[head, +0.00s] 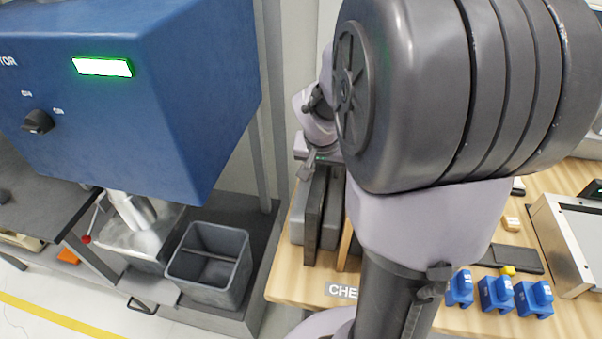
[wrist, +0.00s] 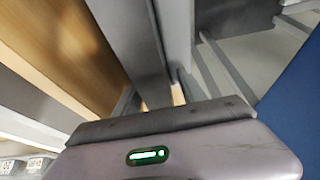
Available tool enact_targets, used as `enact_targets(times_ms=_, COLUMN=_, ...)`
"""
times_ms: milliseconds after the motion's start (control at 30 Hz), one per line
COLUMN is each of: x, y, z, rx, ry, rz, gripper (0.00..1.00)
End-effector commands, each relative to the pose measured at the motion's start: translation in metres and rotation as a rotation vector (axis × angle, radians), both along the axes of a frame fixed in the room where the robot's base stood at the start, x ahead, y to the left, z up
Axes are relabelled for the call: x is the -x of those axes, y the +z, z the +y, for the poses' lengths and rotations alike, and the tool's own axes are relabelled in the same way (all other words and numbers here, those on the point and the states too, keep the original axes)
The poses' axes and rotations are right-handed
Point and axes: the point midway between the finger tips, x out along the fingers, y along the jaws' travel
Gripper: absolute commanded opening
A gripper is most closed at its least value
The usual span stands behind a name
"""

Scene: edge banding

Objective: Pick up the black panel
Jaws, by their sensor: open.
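My gripper (head: 308,168) is open at the top of this row, close above the black panel's upper edge. My arm hides part of the row. In the wrist view, a dark grey upright panel (wrist: 130,40) runs up from my gripper's housing, beside a wood-coloured panel (wrist: 55,40). I cannot tell in that view whether the fingers touch a panel.
A blue machine (head: 130,100) with a lit green display hangs at the left. A grey bin (head: 210,265) stands below it. Blue blocks (head: 495,293), a dark flat device (head: 515,258) and a framed tray (head: 570,240) occupy the table's right side.

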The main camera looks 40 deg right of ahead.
Motion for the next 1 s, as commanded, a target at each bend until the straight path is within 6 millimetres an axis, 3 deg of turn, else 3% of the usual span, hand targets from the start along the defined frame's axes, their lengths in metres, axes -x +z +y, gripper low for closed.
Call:
enact_targets(times_ms=67, x=0.0001, y=0.0008, z=0.0001, rx=0.0, ry=0.0, rz=0.0, gripper=0.48)
enact_targets(times_ms=300, x=0.0002, y=0.0009, z=0.0002, rx=0.0, ry=0.0, rz=0.0, gripper=0.01)
enact_targets(times_ms=1000, x=0.0003, y=0.001, z=0.0003, rx=0.0, ry=0.0, rz=0.0, gripper=0.0)
